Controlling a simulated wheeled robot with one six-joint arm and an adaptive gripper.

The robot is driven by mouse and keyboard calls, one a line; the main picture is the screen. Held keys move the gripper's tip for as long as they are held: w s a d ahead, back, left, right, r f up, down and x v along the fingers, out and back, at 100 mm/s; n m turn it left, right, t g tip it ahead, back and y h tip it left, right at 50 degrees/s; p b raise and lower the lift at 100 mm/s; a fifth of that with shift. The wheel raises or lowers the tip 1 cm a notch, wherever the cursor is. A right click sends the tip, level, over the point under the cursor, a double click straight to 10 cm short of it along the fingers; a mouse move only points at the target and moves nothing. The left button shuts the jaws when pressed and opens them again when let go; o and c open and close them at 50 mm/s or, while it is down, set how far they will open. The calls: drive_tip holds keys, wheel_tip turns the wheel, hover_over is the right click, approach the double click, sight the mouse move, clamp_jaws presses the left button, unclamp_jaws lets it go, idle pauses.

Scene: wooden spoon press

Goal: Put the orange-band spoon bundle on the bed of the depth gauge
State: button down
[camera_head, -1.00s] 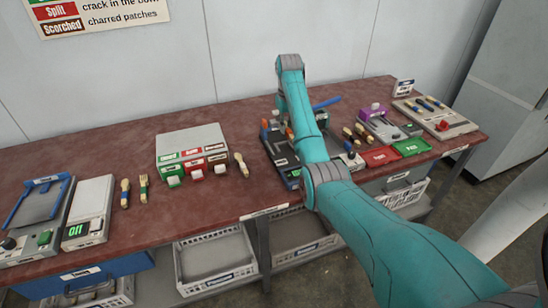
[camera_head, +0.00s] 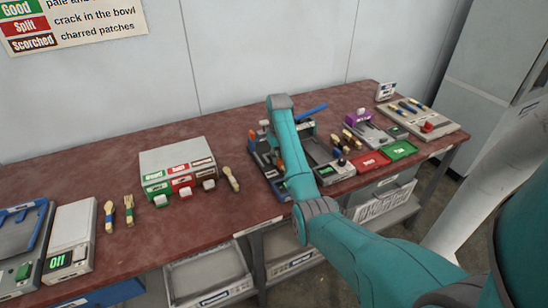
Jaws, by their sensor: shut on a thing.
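My arm reaches over the table, and its far end bends down behind my own teal link. My gripper is hidden there, and so is anything in it. Small orange parts show beside the link, over a dark-framed device (camera_head: 262,158) with blue and grey parts. I cannot tell whether any of them is the orange-band spoon bundle. No label legibly marks the depth gauge; the dark-framed device and the purple-topped device (camera_head: 362,121) to its right are both partly too small to make out.
A sorting box (camera_head: 178,158) with green, red and dark fronts stands left of my arm, a spoon bundle (camera_head: 230,179) beside it. Two bundles (camera_head: 129,209) lie farther left. The table front (camera_head: 185,232) is clear.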

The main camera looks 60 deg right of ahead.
drive_tip(key=shift+f, duration=0.15)
drive_tip(key=c, duration=1.1)
unclamp_jaws()
drive_tip(key=shift+c, duration=0.2)
